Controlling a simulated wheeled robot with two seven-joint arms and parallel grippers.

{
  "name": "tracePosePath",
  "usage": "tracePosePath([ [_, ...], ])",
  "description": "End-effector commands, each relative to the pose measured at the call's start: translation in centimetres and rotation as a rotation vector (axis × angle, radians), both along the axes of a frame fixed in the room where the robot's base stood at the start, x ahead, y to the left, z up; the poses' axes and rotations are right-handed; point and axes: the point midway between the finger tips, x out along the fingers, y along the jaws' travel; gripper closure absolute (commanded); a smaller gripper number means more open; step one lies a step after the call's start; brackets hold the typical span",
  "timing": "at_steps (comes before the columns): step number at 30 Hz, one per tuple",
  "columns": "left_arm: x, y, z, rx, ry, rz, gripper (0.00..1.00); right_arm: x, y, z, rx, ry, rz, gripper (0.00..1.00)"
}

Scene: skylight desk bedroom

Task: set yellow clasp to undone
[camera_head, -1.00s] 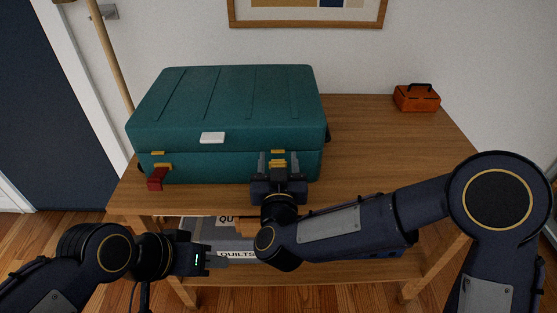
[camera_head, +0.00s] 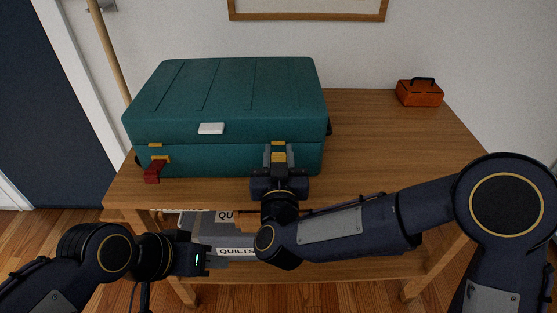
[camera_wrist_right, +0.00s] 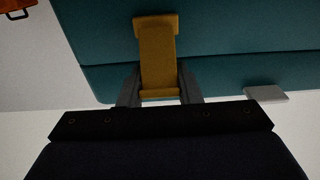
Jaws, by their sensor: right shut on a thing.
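A teal case (camera_head: 225,100) stands closed on the wooden table. The yellow clasp (camera_head: 278,157) is on its front, right of centre; it also shows large in the right wrist view (camera_wrist_right: 157,55). It spans the seam between lid and body. My right gripper (camera_head: 278,153) is at the case's front, its two fingers shut on the clasp's sides; in the right wrist view the fingers (camera_wrist_right: 160,88) flank its end. A red clasp (camera_head: 154,170) sticks out at the front left. My left gripper (camera_head: 222,258) is low before the table, empty; its finger gap is unclear.
A white tab (camera_head: 211,128) is on the lid's front edge. An orange box (camera_head: 420,93) with a dark handle stands at the table's back right. The table (camera_head: 385,135) is clear between it and the case. Boxes labelled QUILTS (camera_head: 236,251) sit on the lower shelf.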

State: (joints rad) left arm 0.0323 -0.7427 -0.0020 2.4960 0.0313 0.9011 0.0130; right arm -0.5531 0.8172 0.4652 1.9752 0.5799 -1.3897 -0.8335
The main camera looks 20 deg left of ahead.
Motion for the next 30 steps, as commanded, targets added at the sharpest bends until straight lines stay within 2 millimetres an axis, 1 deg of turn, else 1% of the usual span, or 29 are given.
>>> tracePosePath([
  [1,0.0,0.0,-2.2,0.0,0.001,0.0,0.64,-0.1,0.0,-1.0,0.008,-0.031,0.0,0.92],
  [5,0.0,0.0,-5.7,0.0,0.001,0.0,0.64,-0.5,-0.1,-1.7,0.033,-0.115,0.0,0.92],
  [12,0.0,0.0,-13.1,0.0,0.001,0.0,0.64,-1.1,-0.3,-2.6,0.088,-0.302,0.0,0.92],
  [18,0.0,0.0,-18.5,0.0,0.001,0.0,0.64,-1.5,-0.4,-3.1,0.13,-0.448,-0.001,0.92],
  [24,0.0,0.0,-22.6,0.0,0.001,0.0,0.64,-1.7,-0.5,-3.3,0.164,-0.565,-0.001,0.92],
  [30,0.0,0.0,-25.1,0.0,0.0,0.0,0.64,-1.8,-0.5,-3.3,0.184,-0.642,-0.001,0.92],
])
